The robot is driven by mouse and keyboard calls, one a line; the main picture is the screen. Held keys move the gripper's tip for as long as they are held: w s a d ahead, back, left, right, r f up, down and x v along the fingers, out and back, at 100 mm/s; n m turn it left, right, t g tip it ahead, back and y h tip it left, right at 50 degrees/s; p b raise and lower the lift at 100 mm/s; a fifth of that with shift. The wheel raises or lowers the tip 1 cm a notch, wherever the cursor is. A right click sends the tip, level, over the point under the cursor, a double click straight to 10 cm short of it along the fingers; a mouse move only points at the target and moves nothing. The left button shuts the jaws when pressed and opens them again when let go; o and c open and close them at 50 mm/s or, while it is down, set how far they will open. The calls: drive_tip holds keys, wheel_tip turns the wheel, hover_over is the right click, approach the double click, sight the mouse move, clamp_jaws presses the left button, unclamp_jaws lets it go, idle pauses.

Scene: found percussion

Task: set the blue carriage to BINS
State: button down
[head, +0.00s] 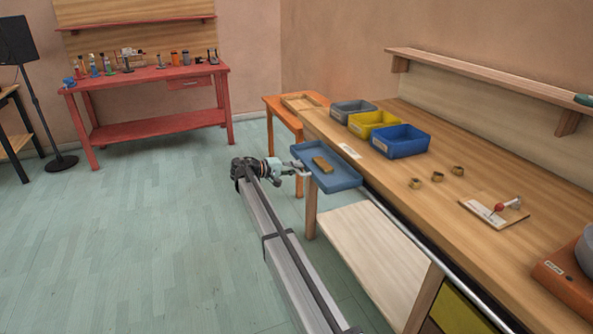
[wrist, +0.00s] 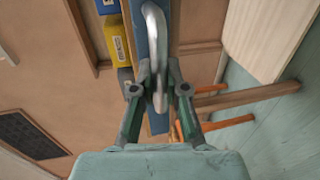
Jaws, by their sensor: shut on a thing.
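The blue carriage (head: 343,183) is a shallow blue tray at the front edge of the wooden bench, by the bins end. A tan block (head: 322,164) lies in it. A white label card (head: 349,151) lies on the bench just beside the carriage; its text is too small to read. My gripper (head: 300,171) is at the carriage's left side. In the wrist view, my gripper (wrist: 159,88) is shut on the carriage's curved metal handle (wrist: 152,22), with the blue carriage edge (wrist: 139,40) behind it.
Grey (head: 345,108), yellow (head: 366,126) and blue (head: 402,149) bins stand on the bench (head: 455,165) behind the carriage. A metal rail (head: 400,222) runs along the bench front. Several small brass rings and a board with a red-knobbed lever (head: 499,207) lie further right. An orange table (head: 284,114) stands beyond.

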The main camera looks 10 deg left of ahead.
drive_tip(key=shift+w+a+r, duration=0.1)
drive_tip(key=shift+w+a, duration=0.05)
drive_tip(key=shift+w, duration=0.05)
drive_tip(key=c, duration=1.2)
unclamp_jaws()
drive_tip(key=shift+w, duration=0.1)
drive_tip(key=v, duration=1.2)
